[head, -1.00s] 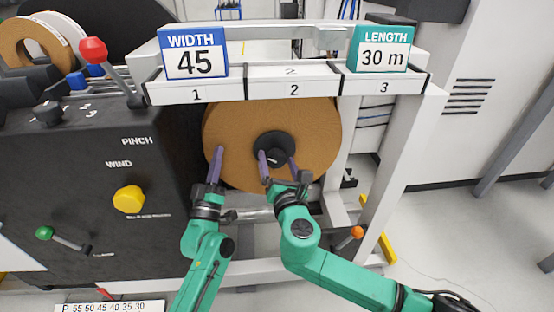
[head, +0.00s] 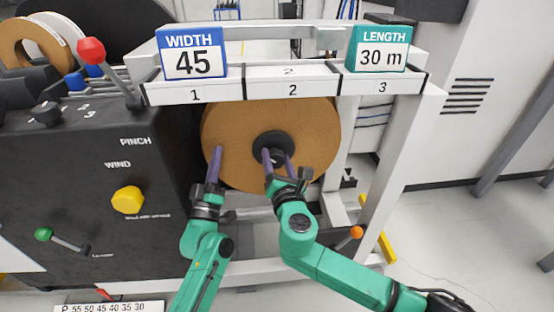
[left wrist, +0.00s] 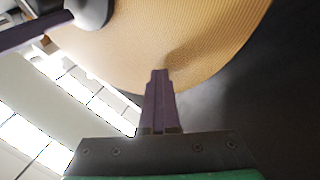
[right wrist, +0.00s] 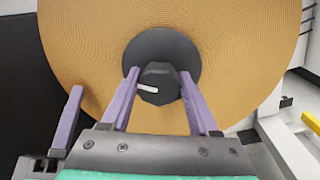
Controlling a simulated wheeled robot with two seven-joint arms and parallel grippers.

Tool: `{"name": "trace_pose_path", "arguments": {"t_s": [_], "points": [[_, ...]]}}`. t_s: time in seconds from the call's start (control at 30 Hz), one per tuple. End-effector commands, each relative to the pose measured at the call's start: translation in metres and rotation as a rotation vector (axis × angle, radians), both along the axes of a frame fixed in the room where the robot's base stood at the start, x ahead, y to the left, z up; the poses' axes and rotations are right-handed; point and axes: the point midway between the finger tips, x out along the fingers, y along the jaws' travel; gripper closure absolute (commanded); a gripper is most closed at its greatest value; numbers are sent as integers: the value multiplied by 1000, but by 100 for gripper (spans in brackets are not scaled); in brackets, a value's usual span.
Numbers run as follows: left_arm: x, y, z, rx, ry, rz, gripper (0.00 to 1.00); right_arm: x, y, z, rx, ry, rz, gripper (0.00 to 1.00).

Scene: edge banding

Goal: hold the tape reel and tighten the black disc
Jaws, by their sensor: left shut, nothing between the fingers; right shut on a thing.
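The tape reel (head: 318,125) is a large tan roll standing upright in the machine frame; it also fills much of the right wrist view (right wrist: 240,50). The black disc (head: 265,139) sits at its centre, with a dark knob (right wrist: 160,80) bearing a white mark. My right gripper (head: 278,154) has one finger on each side of the knob and is shut on it. My left gripper (head: 217,149) is shut and empty, its fingertips at the reel's face near the lower left edge. The left wrist view shows these fingers together (left wrist: 160,75); whether they press the reel is unclear.
A white shelf (head: 292,90) with numbered slots crosses above the reel, holding a blue WIDTH 45 sign (head: 193,52) and a teal LENGTH 30 m sign (head: 379,49). A dark control panel (head: 90,190) stands left. A white frame post (head: 395,170) stands right.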

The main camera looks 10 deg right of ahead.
Motion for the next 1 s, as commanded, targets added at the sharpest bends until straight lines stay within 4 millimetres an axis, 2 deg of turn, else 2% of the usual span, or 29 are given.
{"name": "trace_pose_path", "arguments": {"t_s": [1.0], "points": [[1, -1, -2, 2, 9, -4, 100, -2, 4, 4, 842, -7, 21, 94]]}}
